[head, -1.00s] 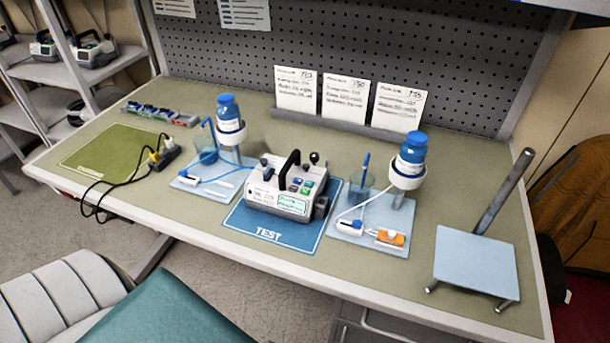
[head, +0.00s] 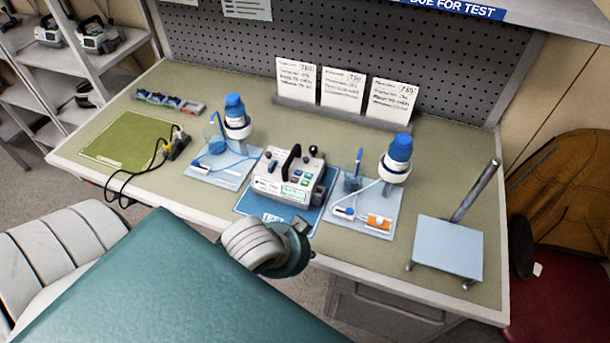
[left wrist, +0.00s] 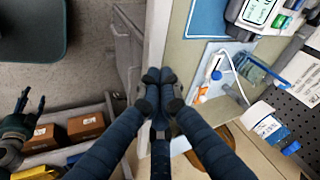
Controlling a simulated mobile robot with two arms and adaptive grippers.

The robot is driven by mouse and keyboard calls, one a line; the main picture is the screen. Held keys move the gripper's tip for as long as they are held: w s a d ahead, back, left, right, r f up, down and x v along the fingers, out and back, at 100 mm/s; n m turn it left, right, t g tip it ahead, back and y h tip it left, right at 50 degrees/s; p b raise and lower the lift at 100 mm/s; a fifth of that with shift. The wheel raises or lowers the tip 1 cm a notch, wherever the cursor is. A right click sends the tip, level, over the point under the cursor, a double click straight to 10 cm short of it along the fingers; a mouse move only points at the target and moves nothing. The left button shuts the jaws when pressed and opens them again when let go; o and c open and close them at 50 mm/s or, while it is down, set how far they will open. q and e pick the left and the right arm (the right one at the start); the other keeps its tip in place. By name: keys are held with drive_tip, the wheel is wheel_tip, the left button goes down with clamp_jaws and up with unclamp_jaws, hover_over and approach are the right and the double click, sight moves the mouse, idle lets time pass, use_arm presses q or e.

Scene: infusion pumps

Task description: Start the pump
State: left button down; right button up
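The pump (head: 290,175) is a white and grey box with a black handle, a lit screen and green and blue buttons. It stands on the blue TEST mat (head: 275,209) in the middle of the bench. In the left wrist view the pump (left wrist: 258,12) is cut off at the top. My left gripper (left wrist: 159,75) has its fingertips together with nothing seen between them, over the bench's front edge. In the head view its wrist is in front of the pump; its fingers are not clear. My right gripper (left wrist: 31,102) shows at the lower left with fingers apart.
Blue-capped bottles on stands (head: 235,118) (head: 397,155) flank the pump, with tubing and beakers. A scale-like plate with a post (head: 447,248) is at right, a green mat (head: 130,140) at left. Boxes (left wrist: 85,125) lie low near my right gripper.

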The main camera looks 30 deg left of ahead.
use_arm(q)
drive_tip(key=w+a+r+m+t, duration=0.25)
drive_tip(key=w+r+m, duration=0.25)
drive_tip(key=w+m, duration=0.5)
wheel_tip(320, 180, up, 7)
drive_tip(key=m+t, duration=0.1)
drive_tip(key=m, duration=0.9)
hover_over(302, 184)
drive_tip(key=shift+r, duration=0.2)
drive_tip(key=shift+f, duration=0.15)
wheel_tip(302, 184, down, 7)
drive_tip(key=b, duration=0.8)
drive_tip(key=shift+w+f+b, duration=0.1)
drive_tip(key=shift+f+b, duration=0.35)
drive_tip(key=shift+f, duration=0.35)
drive_tip(key=shift+f, duration=0.1)
